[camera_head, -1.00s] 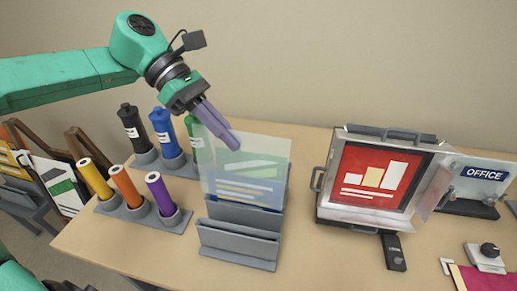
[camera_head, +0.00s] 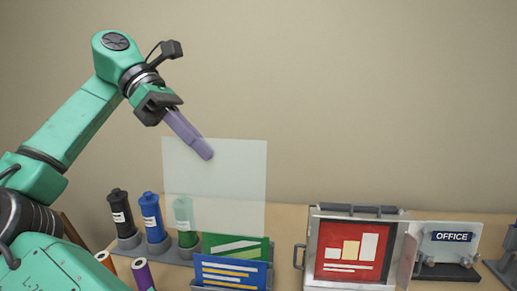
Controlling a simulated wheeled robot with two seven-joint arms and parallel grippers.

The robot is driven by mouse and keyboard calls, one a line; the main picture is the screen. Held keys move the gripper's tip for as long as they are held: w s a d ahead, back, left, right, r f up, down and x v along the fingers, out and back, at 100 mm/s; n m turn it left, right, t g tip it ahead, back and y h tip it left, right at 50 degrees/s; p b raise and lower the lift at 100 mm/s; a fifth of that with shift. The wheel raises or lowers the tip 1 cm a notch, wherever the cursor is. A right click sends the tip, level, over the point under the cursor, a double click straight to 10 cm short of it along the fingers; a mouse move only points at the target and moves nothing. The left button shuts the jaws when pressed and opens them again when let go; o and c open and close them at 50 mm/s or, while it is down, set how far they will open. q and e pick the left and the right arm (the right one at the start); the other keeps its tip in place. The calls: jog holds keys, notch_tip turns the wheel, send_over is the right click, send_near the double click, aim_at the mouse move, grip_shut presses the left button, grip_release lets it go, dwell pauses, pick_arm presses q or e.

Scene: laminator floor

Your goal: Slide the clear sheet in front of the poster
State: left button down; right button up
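The clear sheet (camera_head: 228,185) hangs upright from my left gripper (camera_head: 204,152), which is shut on its top edge. The sheet is above the grey sheet rack (camera_head: 228,288), with its lower edge just over the green card (camera_head: 245,248). The green bottle shows through the sheet. The red poster (camera_head: 333,235), with a bar chart, sits in a silver frame (camera_head: 316,222) to the right, well apart from the sheet. A clear panel (camera_head: 405,258) stands at the frame's right side.
Black (camera_head: 122,215), blue (camera_head: 152,215) and green (camera_head: 184,215) bottles stand left of the rack, with orange (camera_head: 107,262) and purple (camera_head: 142,275) rolls in front. A blue card (camera_head: 232,271) is in the rack. An OFFICE sign (camera_head: 452,238) stands right of the frame.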

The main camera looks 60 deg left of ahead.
aim_at(247, 150)
pick_arm(q)
jog(key=shift+f, duration=0.15)
jog(key=w+b, duration=0.1)
jog(key=b, duration=0.1)
jog(key=w+d+f+b, duration=0.1)
jog(key=b, duration=0.1)
jog(key=shift+w+d, duration=0.15)
jog(key=shift+w, duration=0.2)
jog(key=w+d+b, duration=0.3)
jog(key=w, duration=0.1)
jog(key=shift+r, duration=0.35)
jog(key=w+d+p, duration=0.3)
jog(key=w+d, duration=0.4)
jog(key=w, duration=0.2)
jog(key=w+d+p, duration=0.4)
jog(key=w+d, duration=0.2)
jog(key=w, duration=0.4)
jog(key=w+a+f+p, duration=0.2)
jog(key=w+a+p, duration=0.8)
jog(key=a, duration=0.3)
jog(key=shift+a+p, duration=0.4)
jog(key=shift+p, duration=0.25)
jog(key=shift+r, duration=0.15)
